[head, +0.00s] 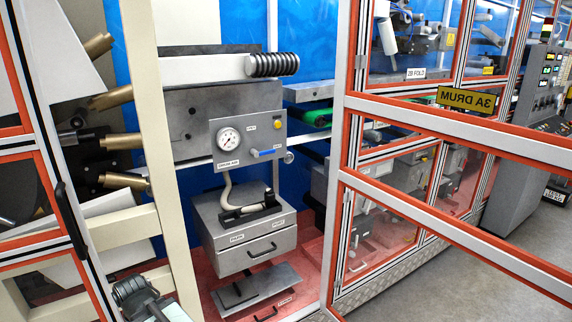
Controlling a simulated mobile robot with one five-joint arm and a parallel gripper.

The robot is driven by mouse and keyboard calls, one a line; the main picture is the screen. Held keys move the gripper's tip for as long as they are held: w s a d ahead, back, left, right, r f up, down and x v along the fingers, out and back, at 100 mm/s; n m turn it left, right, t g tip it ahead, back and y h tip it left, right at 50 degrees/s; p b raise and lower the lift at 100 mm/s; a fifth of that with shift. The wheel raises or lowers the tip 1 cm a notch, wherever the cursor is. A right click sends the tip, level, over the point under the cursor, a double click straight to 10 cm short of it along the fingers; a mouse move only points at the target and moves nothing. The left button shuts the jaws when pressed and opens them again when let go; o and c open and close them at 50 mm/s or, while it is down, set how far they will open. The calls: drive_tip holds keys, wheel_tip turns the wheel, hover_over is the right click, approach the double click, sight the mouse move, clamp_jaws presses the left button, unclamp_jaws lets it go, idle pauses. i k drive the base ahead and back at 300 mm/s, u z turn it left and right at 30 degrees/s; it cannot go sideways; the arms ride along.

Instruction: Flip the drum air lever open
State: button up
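The drum air lever (267,152) is a small blue handle on a grey control panel (247,172) in the head view. It points to the right, roughly level, from a pivot below a small label too fine to read. A round white gauge (229,139) sits left of it, above a "DRUM AIR" plate (228,164). A dark grey jointed part at the lower left edge looks like my arm, with what may be my gripper (153,309) at its end. It is low and left, well apart from the lever. Its fingers are not clear.
The open framed door (450,150) with orange-red edging stands right of the panel. A cream post (150,130) stands to its left. A grey box (248,240) with a handle juts out below the panel. Clear grey floor (440,275) lies at the lower right.

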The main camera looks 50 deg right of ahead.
sight(254, 153)
drive_tip(key=k, duration=0.8)
drive_tip(key=i, duration=1.1)
drive_tip(key=z, duration=0.75)
drive_tip(key=i, duration=0.9)
drive_tip(key=z, duration=0.65)
drive_tip(key=k, duration=0.7)
drive_tip(key=z, duration=0.25)
drive_tip(key=i, duration=0.65)
drive_tip(key=u, duration=0.15)
drive_tip(key=k, duration=0.45)
